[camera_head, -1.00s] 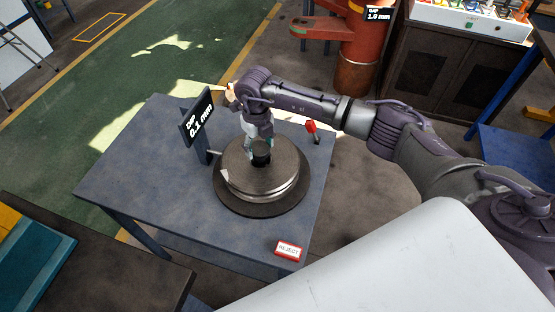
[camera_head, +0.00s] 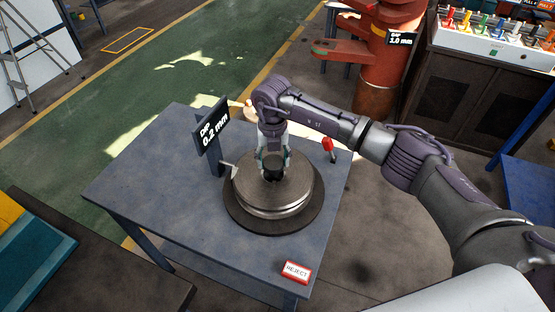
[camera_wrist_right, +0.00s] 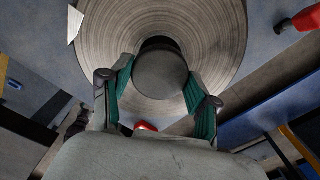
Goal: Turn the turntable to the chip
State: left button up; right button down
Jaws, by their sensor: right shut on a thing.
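The round metal turntable (camera_head: 292,190) sits on a wider dark disc on the grey-blue table. Its brushed top fills the upper middle of the right wrist view (camera_wrist_right: 215,30). A black round knob (camera_wrist_right: 160,72) stands at its centre. My right gripper (camera_head: 272,168) points down and is shut on the knob, with green-padded fingers on both sides. A pale triangular chip mark (camera_wrist_right: 75,23) shows at the turntable's edge. In the head view it lies at the left rim, close to the tip of a small probe (camera_head: 227,168). My left gripper is not in view.
A dark display (camera_head: 212,129) reading 0.2 mm stands behind the turntable's left side. A red-handled lever (camera_head: 328,147) is at the table's right edge. A REJECT sign (camera_head: 297,271) lies at the front corner. The table's left part (camera_head: 150,175) is clear.

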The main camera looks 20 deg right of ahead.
jog(key=shift+c, duration=1.5)
grip_release()
jog(key=shift+o, duration=0.2)
notch_tip(320, 180, up, 12)
